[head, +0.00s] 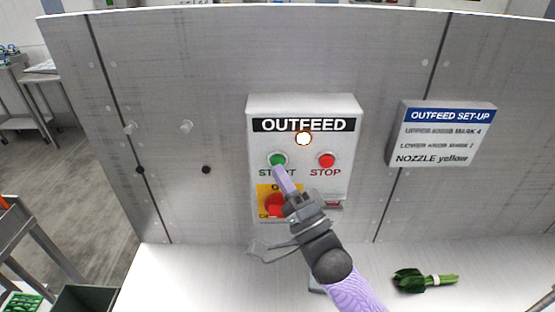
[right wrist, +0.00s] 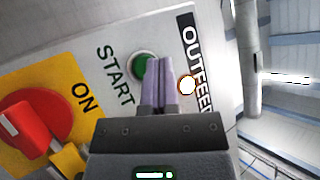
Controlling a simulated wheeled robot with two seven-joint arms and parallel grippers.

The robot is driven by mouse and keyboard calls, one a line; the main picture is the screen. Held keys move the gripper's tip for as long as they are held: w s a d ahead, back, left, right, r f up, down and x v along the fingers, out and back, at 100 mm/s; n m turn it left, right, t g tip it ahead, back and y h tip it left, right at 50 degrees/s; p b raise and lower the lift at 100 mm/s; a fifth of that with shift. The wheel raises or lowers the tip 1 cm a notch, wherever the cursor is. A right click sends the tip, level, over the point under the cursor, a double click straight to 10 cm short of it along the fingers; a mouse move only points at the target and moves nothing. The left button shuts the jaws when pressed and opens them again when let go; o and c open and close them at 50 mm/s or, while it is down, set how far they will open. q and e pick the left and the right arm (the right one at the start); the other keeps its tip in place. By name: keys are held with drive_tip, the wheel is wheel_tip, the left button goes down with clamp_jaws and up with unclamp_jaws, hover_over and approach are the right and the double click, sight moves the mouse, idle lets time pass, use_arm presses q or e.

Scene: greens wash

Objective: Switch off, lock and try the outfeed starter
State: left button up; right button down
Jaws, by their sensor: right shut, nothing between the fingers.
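The OUTFEED starter box (head: 352,120) is on the metal panel; its round lamp (head: 303,138) glows. My right gripper (head: 281,176) is shut and empty, its lilac fingertips at the green START button (head: 277,159). In the right wrist view the fingers (right wrist: 158,80) overlap the green button (right wrist: 141,70); I cannot tell if they touch it. The red STOP button (head: 326,160) is to the right. The red switch handle (head: 275,206) on its yellow plate (head: 263,190) is partly behind my gripper. In the right wrist view the handle (right wrist: 45,115) is beside the word ON.
A small red item (head: 333,203) shows right of my gripper on the box. A set-up sign (head: 440,135) is on the panel to the right. A bundle of greens (head: 412,281) lies on the pale worktop (head: 200,280). A dark crate (head: 85,300) stands lower left.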

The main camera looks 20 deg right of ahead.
drive_tip(key=s+p, duration=0.1)
drive_tip(key=s, duration=0.1)
drive_tip(key=s+a+p, duration=0.1)
drive_tip(key=s, duration=0.1)
drive_tip(key=shift+s+a+p, duration=0.2)
drive_tip(key=shift+s+p, duration=0.2)
idle(0.6)
